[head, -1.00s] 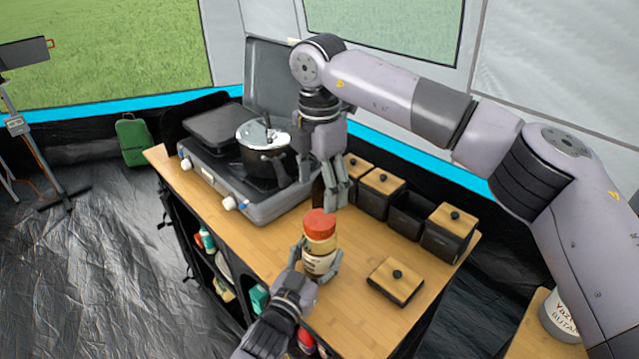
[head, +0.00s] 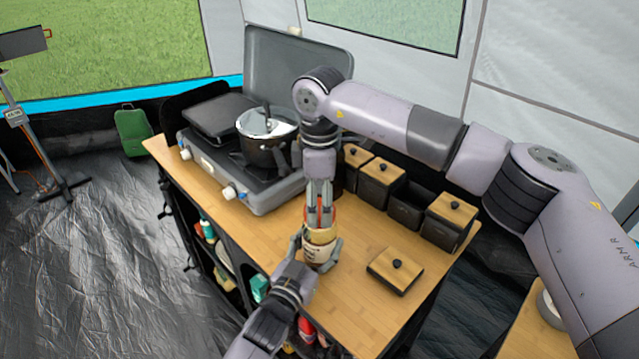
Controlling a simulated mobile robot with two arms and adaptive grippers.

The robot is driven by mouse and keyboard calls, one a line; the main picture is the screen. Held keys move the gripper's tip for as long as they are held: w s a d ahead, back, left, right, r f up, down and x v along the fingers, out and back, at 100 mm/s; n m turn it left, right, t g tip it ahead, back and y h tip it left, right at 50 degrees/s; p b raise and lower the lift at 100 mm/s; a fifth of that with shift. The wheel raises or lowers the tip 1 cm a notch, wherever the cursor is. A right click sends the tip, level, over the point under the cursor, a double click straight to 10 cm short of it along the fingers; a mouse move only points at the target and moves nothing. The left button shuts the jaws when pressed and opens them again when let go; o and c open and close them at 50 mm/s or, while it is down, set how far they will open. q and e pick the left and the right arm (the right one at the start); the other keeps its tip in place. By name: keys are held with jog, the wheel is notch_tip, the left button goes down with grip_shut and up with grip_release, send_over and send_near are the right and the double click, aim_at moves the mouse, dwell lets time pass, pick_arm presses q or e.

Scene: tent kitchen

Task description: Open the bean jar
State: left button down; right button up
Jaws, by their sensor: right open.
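The bean jar (head: 319,236) stands near the front edge of the wooden counter, pale with a label. Its red lid (head: 309,216) is mostly hidden behind my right gripper. My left gripper (head: 318,254) has its fingers on both sides of the jar's lower body and is shut on it. My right gripper (head: 319,219) points straight down over the jar, open, with its fingers at the lid. I cannot tell whether the fingers touch the lid.
A stove (head: 257,190) with a lidded pot (head: 262,155) stands at the left of the counter. Dark canisters with wooden lids (head: 453,208) line the back; one is open. A loose wooden lid (head: 396,268) lies right of the jar. Some bare counter (head: 365,310) lies in front.

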jog(key=shift+f, duration=0.8)
jog(key=shift+c, duration=0.4)
